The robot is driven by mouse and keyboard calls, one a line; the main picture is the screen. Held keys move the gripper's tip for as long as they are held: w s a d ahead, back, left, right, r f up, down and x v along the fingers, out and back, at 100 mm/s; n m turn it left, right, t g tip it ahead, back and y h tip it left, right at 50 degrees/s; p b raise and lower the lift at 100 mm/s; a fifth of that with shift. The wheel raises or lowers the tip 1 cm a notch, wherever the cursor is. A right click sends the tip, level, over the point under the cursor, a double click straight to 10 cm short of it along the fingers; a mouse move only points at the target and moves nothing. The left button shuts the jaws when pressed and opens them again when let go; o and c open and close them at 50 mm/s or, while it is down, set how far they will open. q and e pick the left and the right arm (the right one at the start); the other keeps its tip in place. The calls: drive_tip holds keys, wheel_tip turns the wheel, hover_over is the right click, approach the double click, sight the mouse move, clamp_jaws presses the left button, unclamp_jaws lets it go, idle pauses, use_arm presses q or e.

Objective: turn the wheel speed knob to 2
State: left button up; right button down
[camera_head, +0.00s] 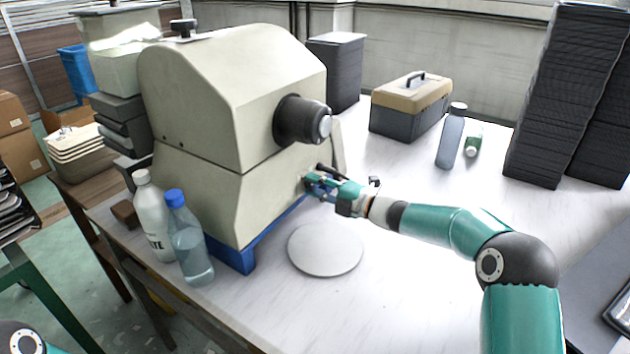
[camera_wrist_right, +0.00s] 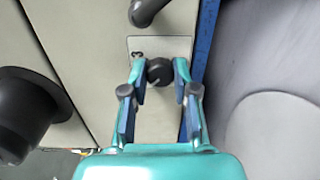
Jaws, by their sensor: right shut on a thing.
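The wheel speed knob (camera_wrist_right: 159,71) is a small black knob on a light panel plate of the beige machine (camera_head: 220,105). In the right wrist view it sits between the two fingertips of my right gripper (camera_wrist_right: 160,76), which is shut on it. In the head view my right gripper (camera_head: 314,182) reaches the lower side of the machine, and its fingers hide the knob. My left gripper is not in view.
A large black round part (camera_head: 300,121) juts out above my right gripper. A grey disc (camera_head: 325,250) lies on the white table below it. Two bottles, one with a blue cap (camera_head: 190,240), stand at the front left. A toolbox (camera_head: 409,105) stands at the back.

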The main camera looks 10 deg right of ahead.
drive_tip(key=shift+d+f+m+p, duration=0.1)
drive_tip(key=shift+f+m+p, duration=0.1)
drive_tip(key=shift+m+p, duration=1.05)
drive_tip(key=shift+f+m+b, duration=0.1)
drive_tip(key=shift+m+b, duration=0.2)
drive_tip(key=shift+m, duration=0.15)
drive_tip(key=c, duration=0.9)
unclamp_jaws()
drive_tip(key=v, duration=1.2)
